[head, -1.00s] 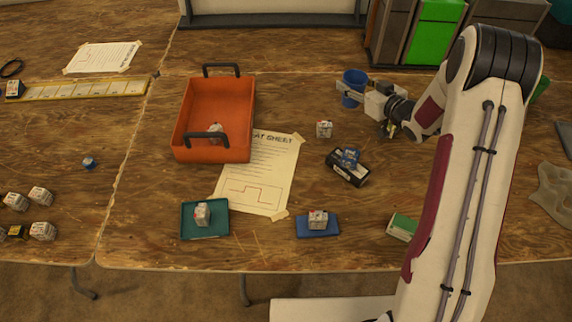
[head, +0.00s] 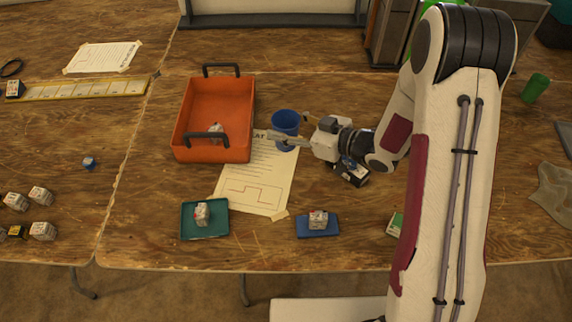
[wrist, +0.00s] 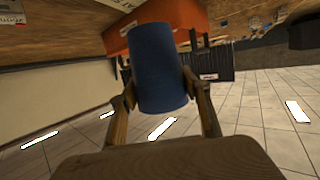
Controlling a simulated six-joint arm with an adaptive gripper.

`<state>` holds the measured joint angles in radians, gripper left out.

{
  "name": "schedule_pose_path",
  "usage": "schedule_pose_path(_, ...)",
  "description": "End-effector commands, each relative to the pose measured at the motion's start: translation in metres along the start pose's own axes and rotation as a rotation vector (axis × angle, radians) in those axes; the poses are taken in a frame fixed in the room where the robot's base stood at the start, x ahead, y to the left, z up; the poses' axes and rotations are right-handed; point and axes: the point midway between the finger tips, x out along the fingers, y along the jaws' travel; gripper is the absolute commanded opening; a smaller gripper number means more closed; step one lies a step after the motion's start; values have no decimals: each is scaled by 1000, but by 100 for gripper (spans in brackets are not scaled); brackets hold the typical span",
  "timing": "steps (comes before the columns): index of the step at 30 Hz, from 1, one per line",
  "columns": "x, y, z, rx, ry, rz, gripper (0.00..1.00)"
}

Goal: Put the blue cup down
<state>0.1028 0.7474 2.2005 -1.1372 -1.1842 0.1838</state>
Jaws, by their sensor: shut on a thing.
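The blue cup (head: 286,118) is at the right of the orange bin, by the top edge of the paper sheet, in the head view. My gripper (head: 287,138) is shut on it from the right. In the wrist view the cup (wrist: 158,70) sits between both fingers (wrist: 160,98), which press on its sides. I cannot tell for sure whether the cup's base is clear of the table. The cup's inside shows dark blue in the head view.
The orange bin (head: 183,140) holds a small white cube (head: 215,131). A taped paper sheet (head: 262,180) lies in front of the cup. A teal tray (head: 219,229) and a blue tray (head: 304,231) each carry a cube. A green cup (head: 536,88) stands at the far right.

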Motion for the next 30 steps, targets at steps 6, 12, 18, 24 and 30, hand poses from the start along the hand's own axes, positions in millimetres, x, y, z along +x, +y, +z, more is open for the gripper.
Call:
schedule_pose_path(6, 0, 0, -1, 0, 0, -2, 27)
schedule_pose_path(12, 0, 1, 0, 1, 0, -2, 27)
schedule_pose_path(18, 4, 0, 10, 2, -1, -3, 27)
schedule_pose_path(24, 10, 1, 30, 4, -1, -2, 27)
schedule_pose_path(30, 15, 0, 48, 3, -1, -2, 27)
